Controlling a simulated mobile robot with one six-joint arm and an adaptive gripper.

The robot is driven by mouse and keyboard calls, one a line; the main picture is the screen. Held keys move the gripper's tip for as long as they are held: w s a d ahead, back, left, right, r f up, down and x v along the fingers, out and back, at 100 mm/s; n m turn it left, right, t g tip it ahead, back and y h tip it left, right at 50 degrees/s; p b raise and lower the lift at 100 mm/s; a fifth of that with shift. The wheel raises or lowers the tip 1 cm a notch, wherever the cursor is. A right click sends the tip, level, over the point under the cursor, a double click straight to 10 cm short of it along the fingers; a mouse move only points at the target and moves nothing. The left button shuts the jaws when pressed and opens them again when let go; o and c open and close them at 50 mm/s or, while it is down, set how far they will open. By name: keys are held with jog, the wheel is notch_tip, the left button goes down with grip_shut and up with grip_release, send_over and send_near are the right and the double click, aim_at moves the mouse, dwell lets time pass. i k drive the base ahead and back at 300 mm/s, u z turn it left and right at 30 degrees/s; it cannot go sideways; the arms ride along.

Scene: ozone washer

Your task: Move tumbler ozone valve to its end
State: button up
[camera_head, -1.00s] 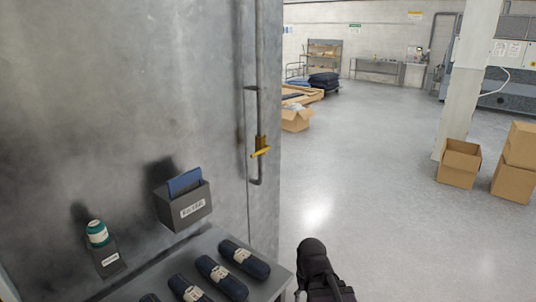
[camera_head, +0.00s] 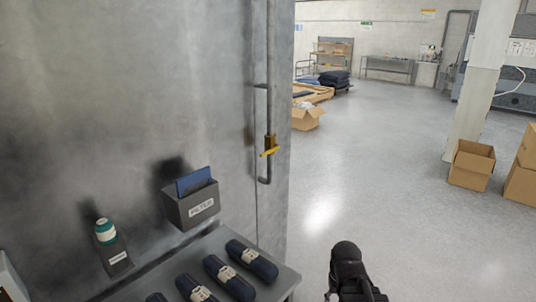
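The valve (camera_head: 269,147) is a brass body with a yellow lever, set low on a thin grey vertical pipe (camera_head: 270,70) along the edge of the grey metal wall. The lever sticks out sideways across the pipe, tilted a little. A black part of my arm (camera_head: 350,272) shows at the bottom edge, right of and below the valve and well apart from it.
A grey shelf (camera_head: 284,284) below the valve holds several dark rolls (camera_head: 252,260). A box labelled FILTER (camera_head: 191,206) and a green-and-white spool (camera_head: 105,231) are by the wall. Cardboard boxes (camera_head: 471,165) stand at right by a pillar (camera_head: 475,100). The floor between is clear.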

aim_at(276, 146)
jog(key=u, duration=0.05)
jog(key=i, duration=1)
jog(key=z, duration=0.05)
